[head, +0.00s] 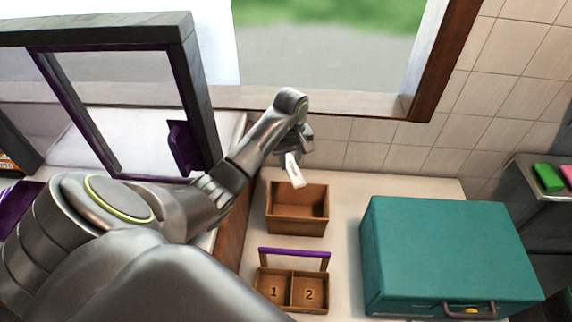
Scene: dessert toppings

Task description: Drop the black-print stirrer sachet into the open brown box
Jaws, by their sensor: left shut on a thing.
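My left gripper (291,158) is shut on a small white sachet (295,175), which hangs below it at a slight tilt. Its print is too small to tell. The open brown box (297,230) stands on the counter, and its inside looks empty. The gripper and the sachet are above the back edge of the box, toward its left half. The sachet's lower end overlaps the box's back rim in the picture. My right gripper is not in view.
A brown two-part caddy marked 1 and 2 (291,289), with a purple handle, stands in front of the box. A large teal case (448,250) is to the right. A dark framed panel (190,95) rises at the left. A shelf with green and pink blocks (547,177) is far right.

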